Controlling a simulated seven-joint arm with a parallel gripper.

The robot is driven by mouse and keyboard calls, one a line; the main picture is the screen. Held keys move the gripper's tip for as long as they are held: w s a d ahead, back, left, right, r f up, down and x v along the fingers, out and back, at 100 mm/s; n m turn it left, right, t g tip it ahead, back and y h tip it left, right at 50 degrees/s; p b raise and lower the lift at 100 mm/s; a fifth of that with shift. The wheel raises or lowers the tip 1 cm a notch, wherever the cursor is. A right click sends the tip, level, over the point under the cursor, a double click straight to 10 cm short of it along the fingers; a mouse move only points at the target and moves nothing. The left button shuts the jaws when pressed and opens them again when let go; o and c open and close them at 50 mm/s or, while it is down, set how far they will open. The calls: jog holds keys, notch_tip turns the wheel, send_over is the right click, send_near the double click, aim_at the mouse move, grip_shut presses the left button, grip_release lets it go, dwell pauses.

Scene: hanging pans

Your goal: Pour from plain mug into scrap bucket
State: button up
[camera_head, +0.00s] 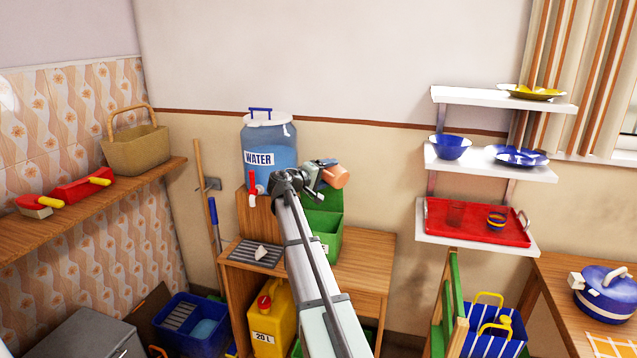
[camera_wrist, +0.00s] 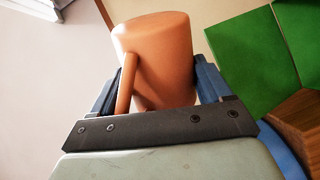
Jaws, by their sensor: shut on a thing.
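My gripper (camera_head: 316,174) is shut on a plain orange mug (camera_head: 336,177), which is tilted in the head view. The wrist view shows the mug (camera_wrist: 160,50) between the two fingers, with its handle towards the lower left. Its contents are not visible. A green open bin (camera_head: 324,224) stands on the wooden stand below the mug. Its label is partly hidden by my arm, so I cannot tell whether it is the scrap bucket. Green panels (camera_wrist: 245,50) show to the right of the mug in the wrist view.
A water dispenser (camera_head: 268,146) with a red tap stands left of my gripper. White shelves (camera_head: 490,170) with dishes and a red tray (camera_head: 460,232) are at right. A blue tub (camera_head: 185,338) and yellow canister (camera_head: 283,318) are low down.

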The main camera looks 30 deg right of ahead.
aim_at(330, 184)
jog(key=shift+s+d+f+m, duration=0.1)
jog(key=shift+s+f+m, duration=0.1)
jog(key=shift+s+m, duration=0.2)
jog(key=f+m, duration=0.1)
jog(key=m, duration=0.1)
jog(key=f+m+t, duration=0.1)
jog(key=m, duration=0.1)
jog(key=shift+s+f, duration=0.15)
jog(key=shift+s, duration=0.05)
jog(key=shift+s+d+f+m, duration=0.1)
jog(key=shift+s+f+m, duration=0.15)
jog(key=shift+m, duration=0.55)
jog(key=s+d+f+m+t, duration=0.1)
jog(key=s+f+m, duration=0.2)
jog(key=m, duration=0.4)
jog(key=shift+s+d+f+h, duration=0.2)
jog(key=shift+s+h, duration=0.1)
jog(key=shift+s, duration=0.6)
